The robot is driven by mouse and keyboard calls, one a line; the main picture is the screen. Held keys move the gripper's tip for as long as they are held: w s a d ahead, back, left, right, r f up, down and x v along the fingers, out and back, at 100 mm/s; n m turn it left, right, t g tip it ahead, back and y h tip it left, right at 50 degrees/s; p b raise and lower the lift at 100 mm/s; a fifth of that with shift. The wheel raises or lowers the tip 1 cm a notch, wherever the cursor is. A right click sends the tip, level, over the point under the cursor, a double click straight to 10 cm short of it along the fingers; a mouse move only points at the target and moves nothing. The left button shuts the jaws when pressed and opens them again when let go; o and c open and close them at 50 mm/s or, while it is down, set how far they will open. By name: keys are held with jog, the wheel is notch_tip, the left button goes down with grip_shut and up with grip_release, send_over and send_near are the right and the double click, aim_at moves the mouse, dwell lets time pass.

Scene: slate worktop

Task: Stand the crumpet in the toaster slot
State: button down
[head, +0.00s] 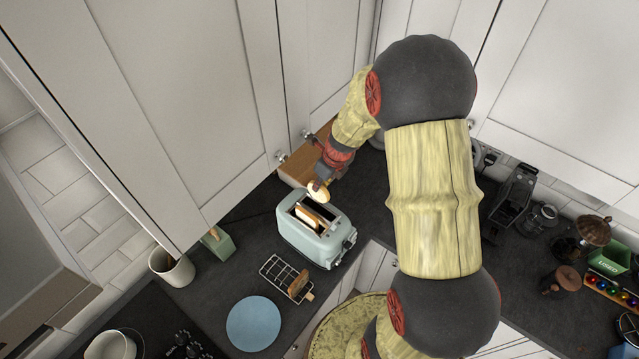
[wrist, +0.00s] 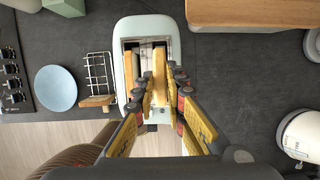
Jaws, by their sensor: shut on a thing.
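The pale blue toaster (head: 335,218) stands on the slate worktop and also shows in the wrist view (wrist: 121,72). A bread slice (head: 312,217) sits in one of its slots; it also shows in the wrist view (wrist: 146,52). My gripper (head: 319,184) is shut on the pale, round crumpet (head: 319,194), held above the toaster near its far end. In the wrist view the crumpet (wrist: 159,72) is edge-on between the fingers, roughly lined up with the slots, over the right side of the opening. Its lower edge and height above the slot are hard to judge.
A wire rack (head: 275,270) with a toast slice (head: 298,284) and a blue plate (head: 254,323) are in front of the toaster. A wooden box or board (head: 302,166) is behind it. A utensil pot (head: 172,268) and green block (head: 218,243) stand left, below wall cupboards.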

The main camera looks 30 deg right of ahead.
jog(key=shift+w, duration=0.1)
jog(key=shift+f+b, duration=2.75)
jog(key=shift+f, duration=1.7)
jog(key=c, duration=1.7)
grip_release()
jog(key=shift+c, duration=0.2)
jog(key=v, duration=1.2)
notch_tip(320, 180, up, 5)
jog(key=p, duration=0.5)
send_over(320, 199)
jog(key=s+d, duration=0.2)
jog(key=shift+s+a, duration=0.15)
